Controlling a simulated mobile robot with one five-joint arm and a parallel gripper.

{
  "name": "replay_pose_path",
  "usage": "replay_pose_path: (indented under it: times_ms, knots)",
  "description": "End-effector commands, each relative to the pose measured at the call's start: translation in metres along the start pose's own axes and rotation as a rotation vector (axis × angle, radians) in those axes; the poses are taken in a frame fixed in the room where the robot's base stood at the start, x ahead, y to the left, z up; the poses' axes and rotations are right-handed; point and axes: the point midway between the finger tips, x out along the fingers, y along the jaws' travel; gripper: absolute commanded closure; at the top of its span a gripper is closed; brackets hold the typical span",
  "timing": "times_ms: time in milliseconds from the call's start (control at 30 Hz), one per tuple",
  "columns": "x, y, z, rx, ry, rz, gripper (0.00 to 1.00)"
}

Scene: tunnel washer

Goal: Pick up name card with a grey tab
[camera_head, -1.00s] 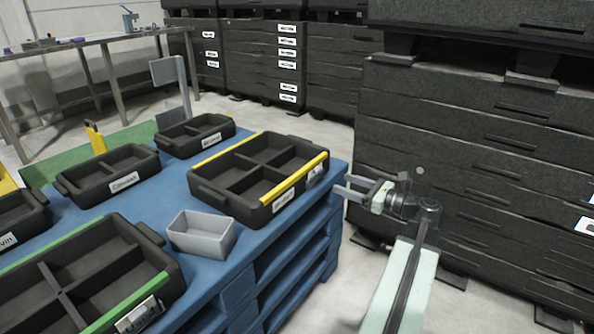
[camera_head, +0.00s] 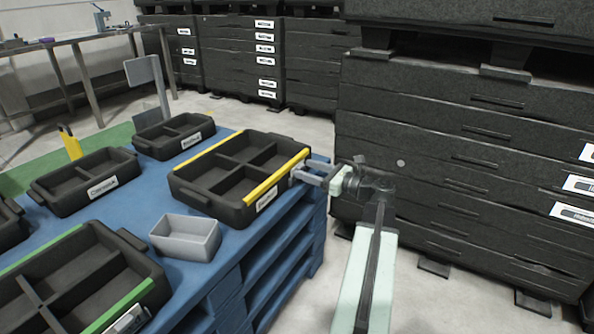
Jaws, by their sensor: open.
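My gripper (camera_head: 304,175) is open, its two grey fingers pointing left at the right front corner of the black tray with yellow strips (camera_head: 188,190). The fingertips overlap that corner in the picture; I cannot tell whether they touch it. A white name card (camera_head: 267,199) is on the tray's front wall, left of the fingers. Another pale card is on the front of the green-striped tray (camera_head: 150,268), at the lower edge of the picture. A grey tab cannot be made out clearly on either card. The fingers cover the spot beside the yellow strip's right end.
The trays and a small grey bin (camera_head: 186,240) stand on a blue pallet stack (camera_head: 285,255). More black divided trays (camera_head: 90,190) with labels are at the left. Tall dark stacks (camera_head: 460,170) stand close at the right. Grey floor shows between them.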

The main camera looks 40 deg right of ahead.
Motion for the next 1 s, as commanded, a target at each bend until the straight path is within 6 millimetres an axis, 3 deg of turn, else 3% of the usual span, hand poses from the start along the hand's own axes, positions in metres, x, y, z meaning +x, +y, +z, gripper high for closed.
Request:
replay_pose_path:
  times_ms: [67,300,667,1000]
  knots:
    - [0.0,0.0,0.0,0.0,0.0,0.0,0.42]
    - [0.0,0.0,0.0,0.0,0.0,0.001,1.0]
    - [0.0,0.001,0.009,0.0,0.0,0.001,1.0]
    - [0.001,0.001,0.075,0.0,0.0,0.002,1.0]
